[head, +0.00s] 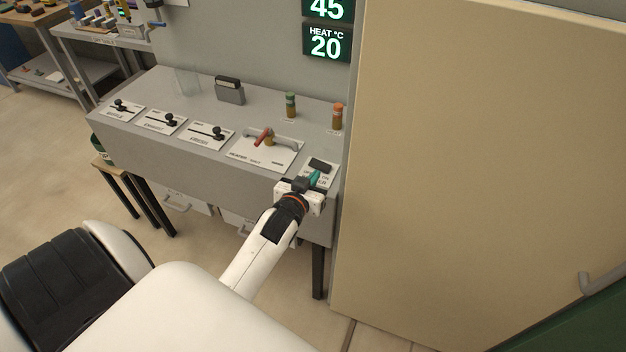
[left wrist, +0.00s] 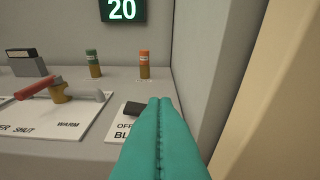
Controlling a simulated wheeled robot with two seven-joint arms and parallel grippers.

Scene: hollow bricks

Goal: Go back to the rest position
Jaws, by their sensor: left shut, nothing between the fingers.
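My left gripper (head: 314,178) reaches over the right end of the grey control bench (head: 190,104). Its teal fingers are shut together with nothing between them. In the left wrist view the fingers (left wrist: 160,110) point at a small plate with a black rocker switch (left wrist: 134,108). The same switch (head: 320,164) shows just beyond the fingertips in the head view. The fingers hide part of the plate and its lettering, and I cannot tell whether they touch it. My right gripper is not in view.
A valve with a red handle (head: 262,137) and several black levers (head: 167,119) sit left of the gripper. Green-topped (head: 291,104) and orange-topped (head: 337,115) cylinders stand at the back. A tall beige panel (head: 470,150) rises close on the right. Open floor lies at left.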

